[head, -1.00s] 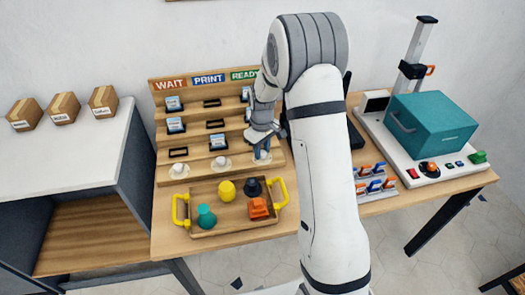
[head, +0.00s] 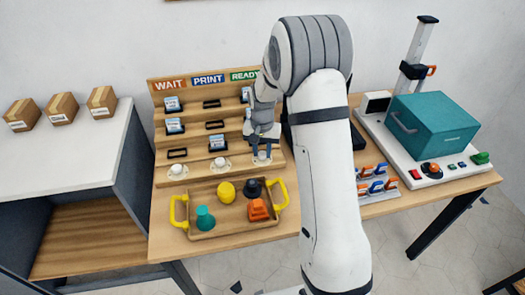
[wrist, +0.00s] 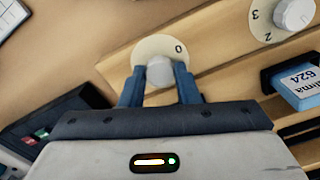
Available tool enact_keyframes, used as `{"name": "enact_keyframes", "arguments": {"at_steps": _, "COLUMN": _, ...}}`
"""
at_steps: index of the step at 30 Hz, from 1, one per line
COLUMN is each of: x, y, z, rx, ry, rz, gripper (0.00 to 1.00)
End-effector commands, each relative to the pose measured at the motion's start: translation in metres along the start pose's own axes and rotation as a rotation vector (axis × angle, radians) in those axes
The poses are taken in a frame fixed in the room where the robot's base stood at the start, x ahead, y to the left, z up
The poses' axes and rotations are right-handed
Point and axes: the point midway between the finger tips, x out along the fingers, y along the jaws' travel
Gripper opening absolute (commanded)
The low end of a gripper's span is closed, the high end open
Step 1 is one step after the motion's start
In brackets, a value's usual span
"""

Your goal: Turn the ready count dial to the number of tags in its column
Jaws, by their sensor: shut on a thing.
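The ready count dial (wrist: 147,48) is a cream disc with a pale knob; a 0 shows on its rim in the wrist view. My gripper (wrist: 160,76) is shut on the knob, one blue finger on each side. In the head view my gripper (head: 262,154) is at the rightmost dial of the wooden board (head: 166,110), under the READY sign (head: 244,75). A tag (head: 246,94) shows in the READY column; my arm hides part of that column, so I cannot tell its full count.
The PRINT dial (head: 218,163) and WAIT dial (head: 176,170) stand to the left. A tray (head: 240,234) with yellow handles and several coloured pieces lies in front. A teal press (head: 435,130) and a rack of clips (head: 376,182) are to the right.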

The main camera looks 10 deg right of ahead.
Motion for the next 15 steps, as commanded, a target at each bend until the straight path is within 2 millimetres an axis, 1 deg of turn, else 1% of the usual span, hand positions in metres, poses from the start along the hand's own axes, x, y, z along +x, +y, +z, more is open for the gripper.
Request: {"name": "enact_keyframes", "arguments": {"at_steps": 15, "x": -0.0009, "y": 0.0002, "z": -0.0012, "rx": 0.491, "ry": 0.004, "rz": -0.002, "gripper": 0.06}}
